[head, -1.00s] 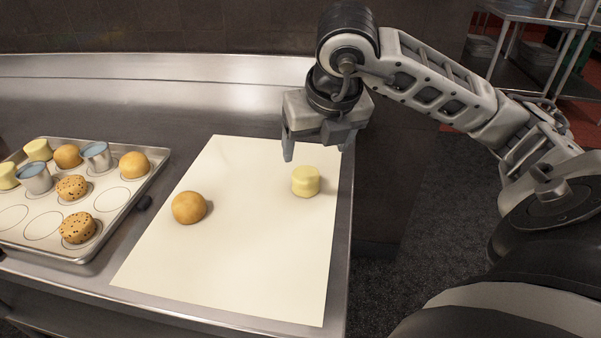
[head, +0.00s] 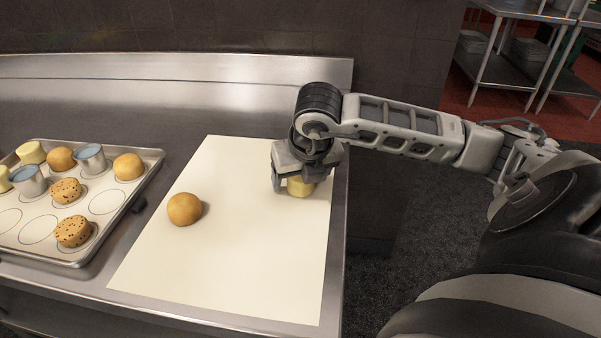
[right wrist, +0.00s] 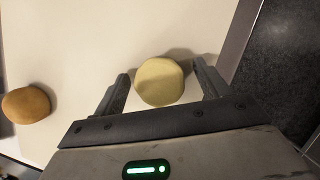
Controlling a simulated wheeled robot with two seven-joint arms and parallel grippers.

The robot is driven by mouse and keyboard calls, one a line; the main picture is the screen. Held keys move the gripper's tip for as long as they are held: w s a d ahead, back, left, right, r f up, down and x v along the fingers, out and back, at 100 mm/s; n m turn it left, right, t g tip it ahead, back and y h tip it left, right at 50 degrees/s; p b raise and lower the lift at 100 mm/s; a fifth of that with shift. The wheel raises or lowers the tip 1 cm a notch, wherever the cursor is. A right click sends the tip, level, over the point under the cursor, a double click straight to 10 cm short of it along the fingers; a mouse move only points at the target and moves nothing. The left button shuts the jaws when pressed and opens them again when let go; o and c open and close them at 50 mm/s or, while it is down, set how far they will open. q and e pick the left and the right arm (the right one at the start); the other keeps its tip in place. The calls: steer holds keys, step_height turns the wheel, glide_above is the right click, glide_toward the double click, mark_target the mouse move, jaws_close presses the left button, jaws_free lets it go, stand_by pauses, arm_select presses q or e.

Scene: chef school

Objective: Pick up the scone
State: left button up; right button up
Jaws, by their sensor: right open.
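The scone (head: 299,188), a pale yellow, short round piece, stands on the cream sheet (head: 240,260) near its right edge. My right gripper (head: 300,184) is down over it and hides its upper part in the head view. In the right wrist view the scone (right wrist: 160,82) lies between the two open fingers (right wrist: 161,72), with a small gap on each side. The gripper is not shut on it. My left gripper is not in view.
A round golden-brown bun (head: 184,209) sits on the sheet to the left. A metal tray (head: 90,247) at far left holds several baked pieces and two metal cups. The counter's right edge (head: 339,270) is close to the scone. The sheet's front part is clear.

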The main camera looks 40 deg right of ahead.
steer(key=c, duration=1.1)
steer(key=shift+o, duration=0.2)
steer(key=shift+r, duration=0.1)
